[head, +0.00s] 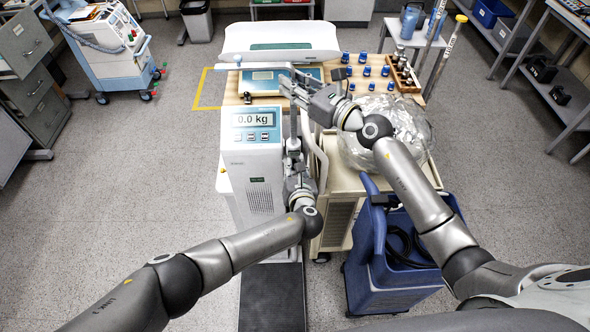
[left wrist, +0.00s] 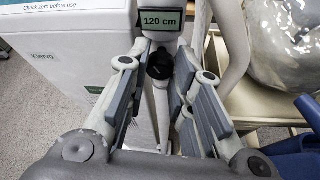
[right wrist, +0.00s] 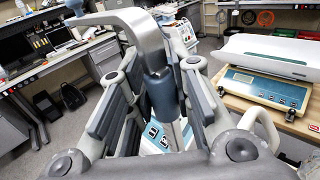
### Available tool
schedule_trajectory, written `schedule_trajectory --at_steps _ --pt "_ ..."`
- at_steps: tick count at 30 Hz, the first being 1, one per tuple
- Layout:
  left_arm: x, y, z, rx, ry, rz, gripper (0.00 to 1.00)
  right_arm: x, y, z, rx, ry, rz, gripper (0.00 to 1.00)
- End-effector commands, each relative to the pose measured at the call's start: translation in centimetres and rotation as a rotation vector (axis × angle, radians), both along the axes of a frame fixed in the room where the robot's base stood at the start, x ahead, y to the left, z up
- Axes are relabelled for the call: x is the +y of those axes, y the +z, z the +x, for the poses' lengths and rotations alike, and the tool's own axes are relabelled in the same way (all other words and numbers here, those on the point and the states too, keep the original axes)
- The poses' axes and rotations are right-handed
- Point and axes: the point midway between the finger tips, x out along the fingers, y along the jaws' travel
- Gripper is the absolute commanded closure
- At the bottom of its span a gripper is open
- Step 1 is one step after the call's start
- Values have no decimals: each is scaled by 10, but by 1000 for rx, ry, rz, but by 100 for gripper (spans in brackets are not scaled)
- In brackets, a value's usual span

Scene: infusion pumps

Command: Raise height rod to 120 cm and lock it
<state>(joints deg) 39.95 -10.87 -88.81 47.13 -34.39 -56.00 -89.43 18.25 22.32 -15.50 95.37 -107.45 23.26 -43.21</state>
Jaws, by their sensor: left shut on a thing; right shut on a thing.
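The height rod (right wrist: 173,135) stands upright on the column scale (head: 250,165). Its bent grey headpiece (right wrist: 120,17) tops it in the right wrist view and shows in the head view (head: 262,66). My right gripper (head: 288,88) is shut on the rod's blue-grey sleeve (right wrist: 161,95), just under the headpiece. The small rod display (left wrist: 161,20) reads 120 cm. My left gripper (head: 293,150) is lower, shut on the black lock knob (left wrist: 160,66) below that display. The knob sits between its fingertips; whether it is tightened cannot be told.
The scale's panel (head: 253,119) reads 0.0 kg. A clear-wrapped object (head: 395,145) and a blue cart (head: 395,265) stand close on the right. The floor on the left is open.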

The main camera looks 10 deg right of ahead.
Motion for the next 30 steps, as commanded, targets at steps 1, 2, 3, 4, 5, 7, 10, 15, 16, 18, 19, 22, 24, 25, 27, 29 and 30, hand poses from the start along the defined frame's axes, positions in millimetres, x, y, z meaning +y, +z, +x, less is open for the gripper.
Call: schedule_trajectory --at_steps 1,2,3,4,5,7,10,15,16,18,19,22,24,25,27,29,30 --pt "2 -1 0 1 4 0 76 -1 2 1 -3 -2 3 100" --pt "2 -1 0 1 4 0 72 -1 2 1 -3 -2 3 100" --pt "2 0 1 1 4 0 67 -1 2 1 -3 -2 3 100" --pt "1 -1 0 1 4 0 63 -1 2 1 -3 -2 3 100" --pt "1 0 0 1 2 0 59 -1 2 1 -3 -2 3 100" --pt "1 0 0 1 2 0 56 -1 2 1 -3 -2 3 100" --pt "1 0 0 1 1 0 56 -1 2 1 -3 -2 3 100" --pt "0 0 0 1 1 -1 56 -1 2 1 -3 -2 3 100" --pt "0 0 -1 0 0 -1 56 -1 2 1 -3 -2 3 100" --pt "0 1 -3 1 -1 -3 56 -1 2 1 -3 -2 3 100" --pt "0 1 -4 1 -1 -3 56 -1 2 1 -3 -2 3 100" --pt "1 3 -11 2 -1 -2 56 -1 2 1 -3 -2 3 100" --pt "2 5 -17 2 -1 -2 56 -1 2 1 -3 -2 3 100" --pt "2 7 -19 2 -1 -2 56 -1 2 1 -3 -2 3 100" --pt "3 10 -26 2 0 -3 56 -1 2 1 -3 -2 3 100" --pt "4 12 -33 3 -1 -3 56 -1 2 1 -3 -2 3 100" --pt "4 14 -38 3 -1 -2 56 -1 2 1 -3 -2 3 100"
